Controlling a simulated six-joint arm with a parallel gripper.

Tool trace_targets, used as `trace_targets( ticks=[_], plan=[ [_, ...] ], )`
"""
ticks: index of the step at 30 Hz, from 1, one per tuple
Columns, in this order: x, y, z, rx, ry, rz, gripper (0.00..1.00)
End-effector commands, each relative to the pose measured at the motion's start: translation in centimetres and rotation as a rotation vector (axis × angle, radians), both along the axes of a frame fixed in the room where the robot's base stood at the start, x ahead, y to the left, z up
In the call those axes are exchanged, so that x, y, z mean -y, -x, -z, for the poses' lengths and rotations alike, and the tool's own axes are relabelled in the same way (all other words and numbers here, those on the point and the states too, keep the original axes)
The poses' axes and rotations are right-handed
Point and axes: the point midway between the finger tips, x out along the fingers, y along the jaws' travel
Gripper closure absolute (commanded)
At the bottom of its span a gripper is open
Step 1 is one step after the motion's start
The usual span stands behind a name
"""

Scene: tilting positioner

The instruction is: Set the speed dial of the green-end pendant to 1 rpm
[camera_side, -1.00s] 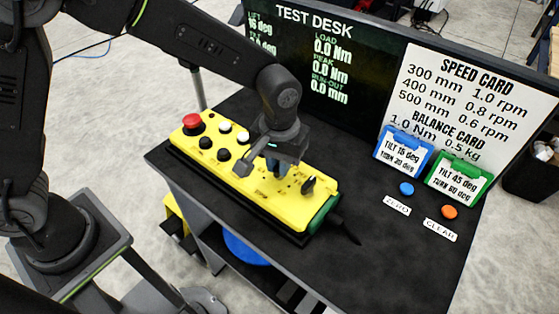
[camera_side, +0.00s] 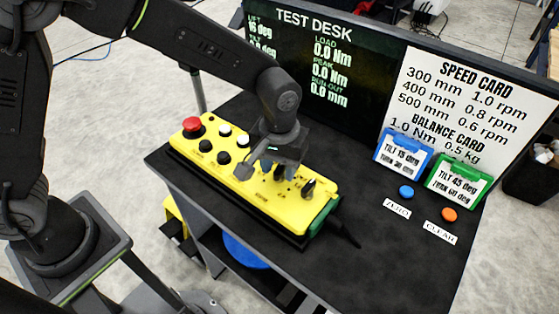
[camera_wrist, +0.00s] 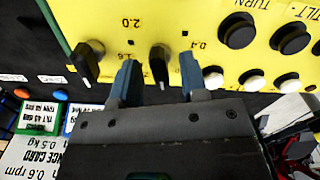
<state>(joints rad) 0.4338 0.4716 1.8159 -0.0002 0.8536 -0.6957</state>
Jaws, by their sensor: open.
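The yellow pendant (camera_side: 262,195) with a green end (camera_side: 322,215) lies on the black desk. Its speed dial, a black knob (camera_wrist: 158,63), shows in the wrist view with 2.0 at its upper left and 0.4 at its right. A pale mark on the knob points down in that view; the scale there is hidden by my gripper. My gripper (camera_wrist: 158,78) is open, one blue-grey finger on each side of the knob, with visible gaps. In the side view my gripper (camera_side: 266,166) is over the pendant's middle. A second black knob (camera_side: 308,188) stands nearer the green end.
Black and white buttons (camera_side: 225,129) and a red stop button (camera_side: 192,124) fill the pendant's far end. Blue (camera_side: 406,191) and orange (camera_side: 449,214) buttons and two clipboard cards are at the right. The speed card (camera_side: 470,95) reads 300 mm, 1.0 rpm. The front right desk is clear.

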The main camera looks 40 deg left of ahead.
Motion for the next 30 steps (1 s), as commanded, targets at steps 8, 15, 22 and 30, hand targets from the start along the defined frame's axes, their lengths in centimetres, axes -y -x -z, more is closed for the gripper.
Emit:
trace_targets(
  ticks=[8,15,22,30],
  plan=[
    [0.0,-0.1,-2.9,0.006,0.003,0.0,0.6],
    [0.0,-0.1,-8.4,0.006,0.003,0.0,0.6],
    [0.0,-0.1,-12.3,0.003,0.001,0.0,0.6],
    [0.0,0.0,-13.8,0.0,0.0,0.0,0.6]
  ],
)
